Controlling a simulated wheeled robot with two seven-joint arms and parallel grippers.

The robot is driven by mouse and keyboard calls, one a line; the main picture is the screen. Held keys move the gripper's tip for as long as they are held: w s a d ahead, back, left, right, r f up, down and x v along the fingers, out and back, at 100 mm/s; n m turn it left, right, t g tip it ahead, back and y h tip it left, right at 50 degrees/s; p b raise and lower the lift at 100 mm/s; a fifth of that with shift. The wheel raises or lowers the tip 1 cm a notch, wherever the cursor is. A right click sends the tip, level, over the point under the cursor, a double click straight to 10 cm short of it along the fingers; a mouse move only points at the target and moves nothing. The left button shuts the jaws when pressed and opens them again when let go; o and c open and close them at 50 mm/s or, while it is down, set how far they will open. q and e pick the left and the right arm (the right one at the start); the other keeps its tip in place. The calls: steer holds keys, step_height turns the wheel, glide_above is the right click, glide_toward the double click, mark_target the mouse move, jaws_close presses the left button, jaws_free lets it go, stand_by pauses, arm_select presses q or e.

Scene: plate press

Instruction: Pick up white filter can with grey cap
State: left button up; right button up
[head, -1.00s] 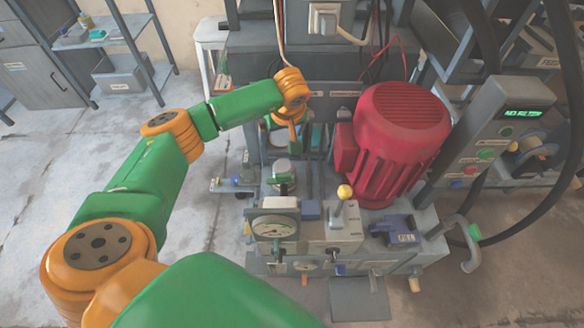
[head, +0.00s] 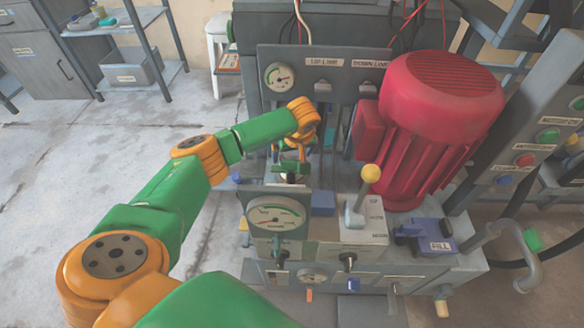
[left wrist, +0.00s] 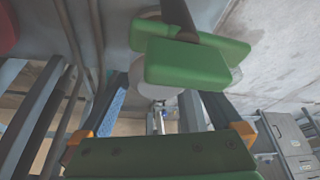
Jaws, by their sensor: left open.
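My left gripper (head: 291,165) reaches down over the back left part of the press unit in the head view, behind the large dial gauge. Its jaws are open. A pale, rounded body, which looks like the white filter can (left wrist: 152,89), shows past the edges of the pads. I cannot tell whether the pads touch it. In the head view the gripper and gauge hide most of the can, and its grey cap cannot be made out clearly. My right gripper is not in view.
A red motor (head: 427,135) stands right of the gripper. A large dial gauge (head: 275,219) and a yellow-knobbed lever (head: 369,178) stand in front. A panel with a smaller gauge (head: 279,77) rises behind.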

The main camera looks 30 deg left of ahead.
arm_select(q)
steer(key=c, duration=1.4)
